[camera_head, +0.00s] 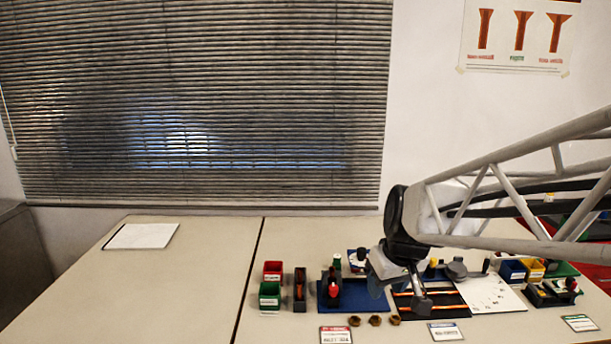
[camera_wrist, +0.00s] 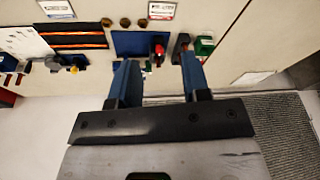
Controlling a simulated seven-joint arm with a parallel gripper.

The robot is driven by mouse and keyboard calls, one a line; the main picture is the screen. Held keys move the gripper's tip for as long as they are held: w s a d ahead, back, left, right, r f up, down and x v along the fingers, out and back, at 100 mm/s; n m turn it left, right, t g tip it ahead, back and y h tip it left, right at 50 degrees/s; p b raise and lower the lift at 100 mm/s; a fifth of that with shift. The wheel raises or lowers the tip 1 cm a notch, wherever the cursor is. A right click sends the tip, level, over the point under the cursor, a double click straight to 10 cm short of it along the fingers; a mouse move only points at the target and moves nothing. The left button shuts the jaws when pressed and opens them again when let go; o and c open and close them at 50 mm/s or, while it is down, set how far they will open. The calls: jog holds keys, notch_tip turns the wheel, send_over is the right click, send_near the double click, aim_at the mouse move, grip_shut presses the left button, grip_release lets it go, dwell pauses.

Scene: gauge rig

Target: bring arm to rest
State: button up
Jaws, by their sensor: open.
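My arm comes in from the right edge of the head view, and my gripper (camera_head: 396,282) hangs at its end, above the right table near the gauge rig. In the wrist view my gripper (camera_wrist: 155,62) shows two blue fingers standing well apart, with nothing held between them. A blue board (camera_wrist: 132,44) with a red-topped part (camera_wrist: 159,50) lies beyond the fingertips. In the head view this blue board (camera_head: 360,296) is left of my gripper. The striped black and orange mat (camera_head: 440,302) is partly hidden behind my gripper.
Red (camera_head: 273,270) and green (camera_head: 269,296) bins stand left of the blue board. Several brown nuts (camera_head: 375,320) and label cards lie in front. A white sheet (camera_head: 490,293) and more bins (camera_head: 513,269) are at right. The left table is clear apart from paper (camera_head: 142,236).

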jog(key=s+d+m, duration=0.1)
jog(key=s, duration=0.8)
jog(key=s+d+m+h, duration=0.1)
jog(key=s+m, duration=0.1)
jog(key=s, duration=0.6)
jog(key=shift+s+d+r+m+h, duration=0.3)
jog(key=shift+s+d+r, duration=0.1)
